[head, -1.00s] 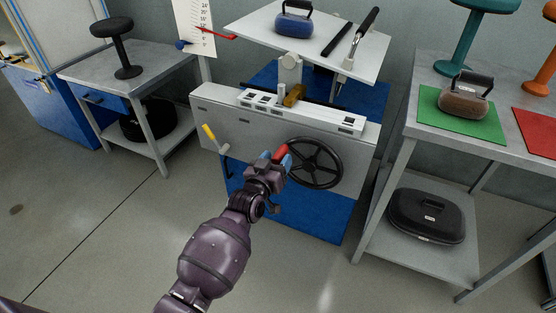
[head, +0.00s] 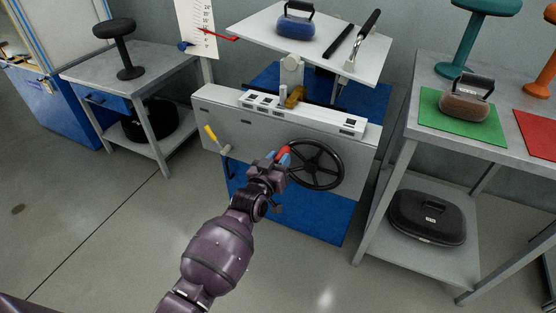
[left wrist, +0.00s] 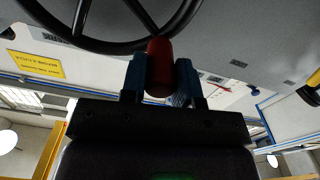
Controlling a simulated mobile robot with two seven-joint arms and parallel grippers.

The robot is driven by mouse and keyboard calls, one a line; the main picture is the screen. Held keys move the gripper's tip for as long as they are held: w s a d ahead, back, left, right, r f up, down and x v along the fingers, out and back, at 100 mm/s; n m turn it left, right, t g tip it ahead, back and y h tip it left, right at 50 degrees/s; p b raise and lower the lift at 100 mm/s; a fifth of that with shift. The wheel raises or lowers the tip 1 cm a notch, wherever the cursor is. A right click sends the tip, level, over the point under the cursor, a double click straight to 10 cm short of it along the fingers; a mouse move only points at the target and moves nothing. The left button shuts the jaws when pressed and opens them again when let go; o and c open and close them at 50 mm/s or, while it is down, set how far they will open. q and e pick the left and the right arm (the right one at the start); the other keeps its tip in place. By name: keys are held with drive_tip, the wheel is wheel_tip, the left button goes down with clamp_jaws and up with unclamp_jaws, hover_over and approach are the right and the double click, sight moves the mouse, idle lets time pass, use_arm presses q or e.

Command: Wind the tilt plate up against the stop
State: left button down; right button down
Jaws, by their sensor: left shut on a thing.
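The white tilt plate (head: 262,27) sits tilted on top of the grey machine, with a blue kettle-shaped weight (head: 296,24) on it. A black handwheel (head: 316,182) is on the machine's front panel. My left gripper (head: 278,157) is at the wheel's upper left rim, shut on its red handle (head: 284,153). In the left wrist view the red handle (left wrist: 159,68) stands between the two blue fingertips (left wrist: 160,80), with the black wheel rim (left wrist: 110,45) just behind. A red pointer (head: 222,37) lies at a numbered scale (head: 195,20). My right gripper is not in view.
A crank with a yellow grip (head: 210,133) is left of the wheel on the panel. A grey table (head: 400,110) with a green mat and brown weight stands right. A bench with a black stool (head: 127,45) stands left. Floor in front is clear.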

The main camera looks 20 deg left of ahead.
use_arm(q)
drive_tip(key=shift+d+r+m+p, duration=0.15)
drive_tip(key=shift+r+m+p, duration=0.2)
drive_tip(key=shift+r, duration=0.3)
drive_tip(key=shift+d+r+m, duration=0.15)
drive_tip(key=shift+m, duration=0.1)
drive_tip(key=shift+d+f+m+p, duration=0.2)
drive_tip(key=shift+m+p, duration=0.1)
drive_tip(key=shift+p, duration=0.1)
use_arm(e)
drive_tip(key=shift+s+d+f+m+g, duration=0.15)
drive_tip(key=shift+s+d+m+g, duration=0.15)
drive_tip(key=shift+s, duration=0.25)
use_arm(q)
drive_tip(key=c, duration=1.2)
unclamp_jaws()
drive_tip(key=o, duration=0.3)
drive_tip(key=shift+d+r, duration=0.1)
drive_tip(key=shift+o, duration=0.2)
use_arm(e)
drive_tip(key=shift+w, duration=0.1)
